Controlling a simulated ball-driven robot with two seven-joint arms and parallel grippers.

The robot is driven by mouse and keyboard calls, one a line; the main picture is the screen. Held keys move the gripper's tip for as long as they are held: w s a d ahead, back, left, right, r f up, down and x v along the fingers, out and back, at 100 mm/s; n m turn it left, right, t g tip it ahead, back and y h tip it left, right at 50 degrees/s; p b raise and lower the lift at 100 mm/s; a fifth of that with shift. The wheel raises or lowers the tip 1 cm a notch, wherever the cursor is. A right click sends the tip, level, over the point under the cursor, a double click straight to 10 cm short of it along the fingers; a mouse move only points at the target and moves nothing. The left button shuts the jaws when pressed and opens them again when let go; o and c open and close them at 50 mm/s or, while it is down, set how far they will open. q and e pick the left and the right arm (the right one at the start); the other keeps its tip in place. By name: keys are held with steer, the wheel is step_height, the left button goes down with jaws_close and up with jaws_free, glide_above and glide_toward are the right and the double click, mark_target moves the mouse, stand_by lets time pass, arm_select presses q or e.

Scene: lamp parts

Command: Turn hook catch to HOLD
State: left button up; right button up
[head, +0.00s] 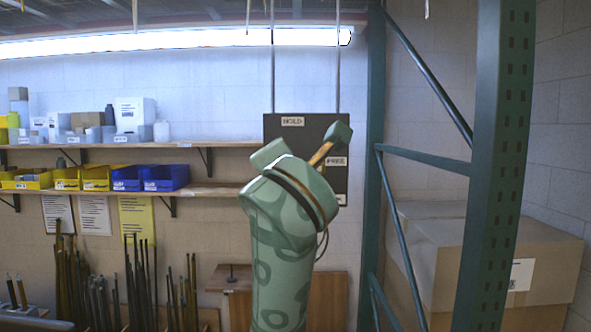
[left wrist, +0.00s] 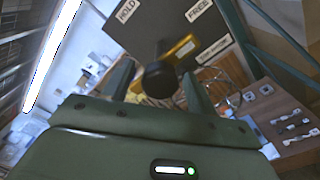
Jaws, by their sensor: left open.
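A dark panel (head: 285,128) hangs behind my arm, with a HOLD label (head: 292,121) upper left and a FREE label (head: 336,161) at right. Both labels also show in the left wrist view, HOLD (left wrist: 126,11) and FREE (left wrist: 198,10). The hook catch is a yellow lever (left wrist: 182,48) with a round black knob (left wrist: 158,80). My left gripper (left wrist: 158,70) is open, its fingers on either side of the knob; contact is unclear. In the head view my arm hides most of the lever; an orange-brown piece (head: 321,153) shows beside it. My right gripper is not in view.
A green rack post (head: 497,150) and braces stand right of the panel, with cardboard boxes (head: 430,245) behind. Shelves with yellow bins (head: 96,178) and blue bins (head: 166,178) are at left. Rods (head: 70,275) stand below. A bright tube lamp (head: 180,40) hangs above.

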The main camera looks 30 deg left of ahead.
arm_select(q)
steer(key=shift+w+a, duration=0.1)
steer(key=shift+w, duration=0.05)
steer(key=c, duration=1)
steer(key=shift+f+n, duration=0.1)
steer(key=shift+n, duration=0.2)
steer(key=n+b, duration=0.2)
steer(key=n, duration=0.1)
steer(key=shift+f+n, duration=0.1)
steer(key=shift+n, duration=0.2)
steer(key=n+b, duration=0.3)
steer(key=n, duration=0.1)
steer(key=shift+n, duration=0.4)
steer(key=n+b, duration=0.3)
steer(key=n, duration=0.2)
steer(key=shift+w+n+b, duration=0.1)
steer(key=shift+n+b, duration=0.9)
steer(key=shift+n, duration=1)
steer(key=shift+o, duration=0.2)
